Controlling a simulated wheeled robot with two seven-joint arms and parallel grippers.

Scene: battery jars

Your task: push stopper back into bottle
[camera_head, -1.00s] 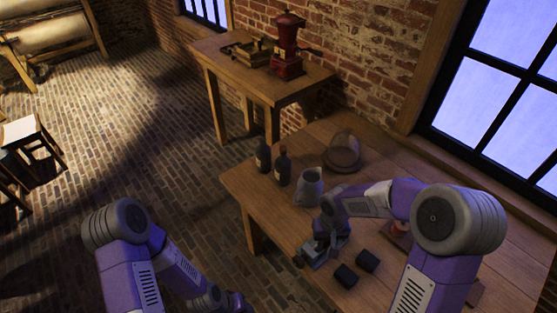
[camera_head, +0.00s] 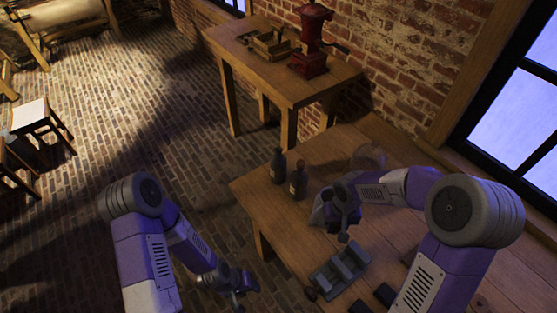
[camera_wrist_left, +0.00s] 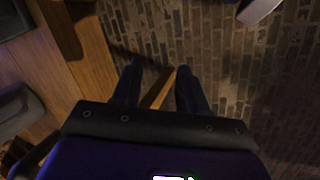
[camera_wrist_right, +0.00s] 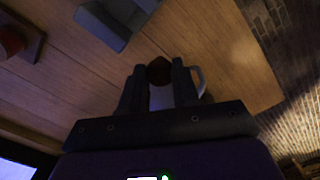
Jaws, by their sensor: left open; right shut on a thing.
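My right gripper (camera_head: 344,226) is over the table beside the grey jug (camera_head: 320,210), partly covering it. In the right wrist view its fingers (camera_wrist_right: 159,75) are shut on a small dark brown stopper (camera_wrist_right: 159,68). The pale jug body (camera_wrist_right: 160,98) and its handle (camera_wrist_right: 199,80) show behind the fingers; whether stopper and jug touch, I cannot tell. Two dark bottles (camera_head: 278,168) (camera_head: 299,182) stand upright to the left of the jug. My left gripper (camera_head: 244,290) is open and empty, low off the table's left edge; its fingers (camera_wrist_left: 160,85) show over the brick floor.
A grey compartment tray (camera_head: 322,282) lies on the table in front of the jug, with a small dark round thing (camera_head: 310,294) at its left. Dark blocks (camera_head: 384,294) lie right of it. A glass dome (camera_head: 369,156) stands behind. A side table holds a red grinder (camera_head: 311,40).

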